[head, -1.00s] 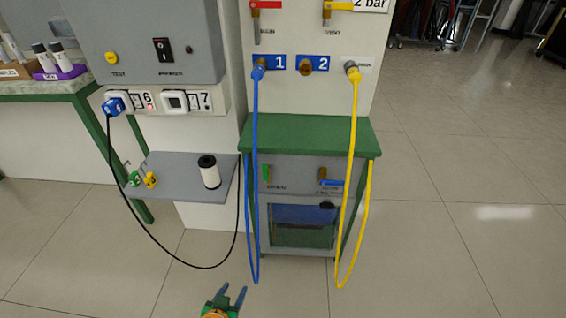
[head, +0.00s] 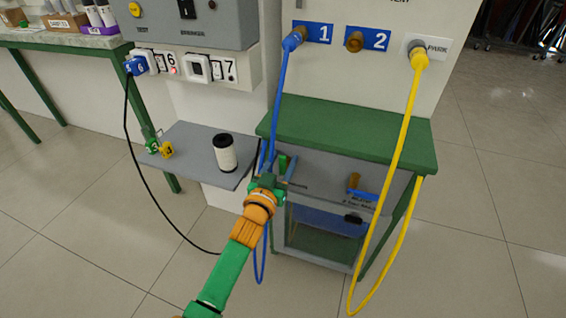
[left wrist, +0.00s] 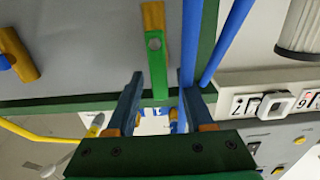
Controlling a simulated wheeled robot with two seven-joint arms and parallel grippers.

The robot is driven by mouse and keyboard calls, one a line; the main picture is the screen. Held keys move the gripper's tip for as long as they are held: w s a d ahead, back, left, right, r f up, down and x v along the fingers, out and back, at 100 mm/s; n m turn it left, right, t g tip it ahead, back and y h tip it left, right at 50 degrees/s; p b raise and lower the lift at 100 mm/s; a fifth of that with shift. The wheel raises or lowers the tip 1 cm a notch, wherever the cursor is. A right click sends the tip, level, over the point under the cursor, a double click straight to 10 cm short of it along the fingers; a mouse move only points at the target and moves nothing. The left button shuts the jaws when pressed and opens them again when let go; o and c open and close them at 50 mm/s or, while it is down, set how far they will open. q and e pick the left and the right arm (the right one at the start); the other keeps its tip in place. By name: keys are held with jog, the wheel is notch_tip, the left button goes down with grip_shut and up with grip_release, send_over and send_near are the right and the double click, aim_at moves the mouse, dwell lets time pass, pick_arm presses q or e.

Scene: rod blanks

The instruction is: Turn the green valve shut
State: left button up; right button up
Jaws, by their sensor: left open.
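The green valve is a flat green lever (left wrist: 157,65) on a brass body (left wrist: 153,16), on the grey front panel of the cabinet. In the head view the green valve (head: 283,163) is partly hidden by my left gripper. My left gripper (head: 277,170) is in front of the panel at the valve. In the left wrist view my left gripper (left wrist: 161,88) is open, with the lever's free end between its fingers in the picture. I cannot tell whether a finger touches the lever. The lever is in line with the brass body. My right gripper is not in view.
A blue hose (head: 280,100) hangs close beside my left gripper. A valve with a blue lever (head: 363,194) is further right on the panel. A yellow hose (head: 400,150) hangs right. A grey shelf (head: 195,142) with a white-and-black cylinder (head: 225,153) is on the left.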

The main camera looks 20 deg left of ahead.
pick_arm(q)
jog(key=shift+c, duration=0.8)
grip_shut()
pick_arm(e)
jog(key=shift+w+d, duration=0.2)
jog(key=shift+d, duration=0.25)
